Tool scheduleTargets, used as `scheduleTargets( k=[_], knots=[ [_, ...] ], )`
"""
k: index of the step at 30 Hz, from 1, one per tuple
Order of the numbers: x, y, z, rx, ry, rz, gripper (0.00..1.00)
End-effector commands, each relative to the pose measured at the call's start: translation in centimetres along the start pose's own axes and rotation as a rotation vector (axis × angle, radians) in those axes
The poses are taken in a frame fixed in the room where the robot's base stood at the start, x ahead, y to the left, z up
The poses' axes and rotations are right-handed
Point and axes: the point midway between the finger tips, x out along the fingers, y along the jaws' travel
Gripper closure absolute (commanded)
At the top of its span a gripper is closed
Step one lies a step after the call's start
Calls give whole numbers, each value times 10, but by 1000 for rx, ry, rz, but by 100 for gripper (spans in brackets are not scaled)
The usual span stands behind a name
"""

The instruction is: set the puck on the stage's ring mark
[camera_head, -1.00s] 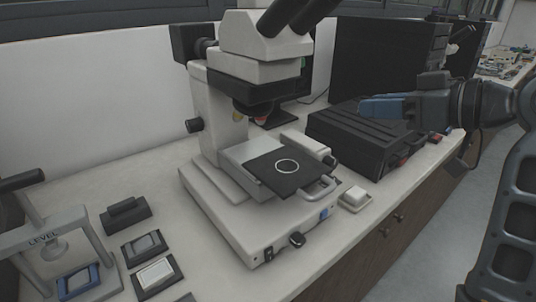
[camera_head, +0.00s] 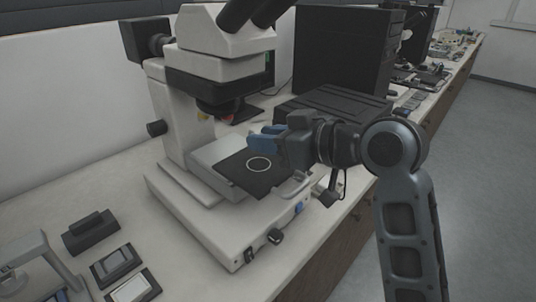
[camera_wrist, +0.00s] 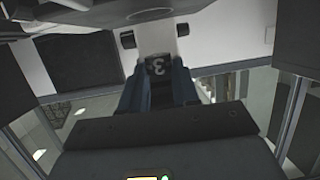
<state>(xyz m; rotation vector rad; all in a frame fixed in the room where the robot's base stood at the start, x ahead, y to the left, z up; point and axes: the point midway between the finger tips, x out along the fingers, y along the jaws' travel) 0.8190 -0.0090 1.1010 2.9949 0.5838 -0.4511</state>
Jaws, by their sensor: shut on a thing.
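The microscope's stage is a dark plate (camera_head: 235,170) with a white ring mark (camera_head: 259,164) on it, and the ring looks empty. My gripper (camera_head: 258,141) has blue fingers and hangs at the stage's back right side, just above the ring in the picture. In the wrist view my gripper (camera_wrist: 159,75) is shut on a dark puck (camera_wrist: 157,64) marked with a white figure like a 3. The puck cannot be made out in the head view. Its height above the stage is hard to judge.
The white microscope (camera_head: 185,110) rises behind the stage, its objectives (camera_head: 215,112) close to my fingers' left. A black box (camera_head: 335,105) stands behind my gripper. The microscope base carries knobs (camera_head: 275,236) in front. Small dark blocks (camera_head: 90,232) lie at the lower left.

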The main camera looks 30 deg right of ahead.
Motion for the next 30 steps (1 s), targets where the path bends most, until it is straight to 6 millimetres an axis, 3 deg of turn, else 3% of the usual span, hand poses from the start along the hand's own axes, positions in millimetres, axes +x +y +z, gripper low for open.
scheduleTargets(
  k=[9, 21, 22, 30],
  knots=[
    [11, 0, 36, 1, -3, 0, 99],
    [13, 0, 41, 1, -1, 0, 99],
    [12, 0, 40, 1, -1, 0, 67],
    [12, 0, 40, 0, -1, 0, 44]
  ],
)
